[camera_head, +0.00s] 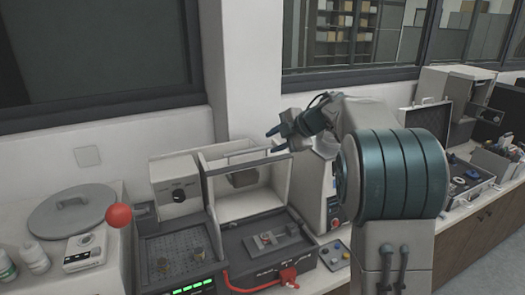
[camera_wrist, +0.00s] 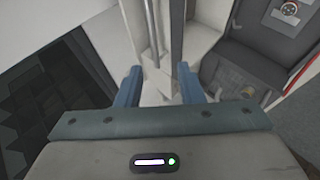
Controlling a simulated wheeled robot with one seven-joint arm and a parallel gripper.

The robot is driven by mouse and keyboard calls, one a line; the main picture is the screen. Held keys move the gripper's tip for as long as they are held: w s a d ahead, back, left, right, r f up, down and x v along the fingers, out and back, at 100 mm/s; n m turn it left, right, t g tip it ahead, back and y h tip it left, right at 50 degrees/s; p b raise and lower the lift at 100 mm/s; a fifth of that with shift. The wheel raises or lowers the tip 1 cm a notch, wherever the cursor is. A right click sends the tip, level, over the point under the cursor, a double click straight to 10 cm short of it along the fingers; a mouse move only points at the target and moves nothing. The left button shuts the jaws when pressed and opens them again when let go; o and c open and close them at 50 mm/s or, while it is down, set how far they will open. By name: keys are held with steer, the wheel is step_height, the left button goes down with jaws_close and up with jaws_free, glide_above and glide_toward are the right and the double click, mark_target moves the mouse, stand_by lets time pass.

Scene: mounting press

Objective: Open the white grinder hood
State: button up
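The white grinder hood (camera_head: 250,204) is on the grinder in the middle of the bench, a pale frame with an open-looking or see-through front. I cannot tell how far it is raised. A thin metal bar runs across its upper front; in the wrist view the bar (camera_wrist: 152,30) comes down toward the gap between my fingers. My gripper (camera_head: 276,140) is at the hood's upper right, with its two blue fingers apart. It also shows open and empty in the wrist view (camera_wrist: 160,82). I cannot tell whether the fingers touch the bar.
An open case (camera_head: 470,182) lies right. The wall and window are behind.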

steer(key=v, duration=0.5)
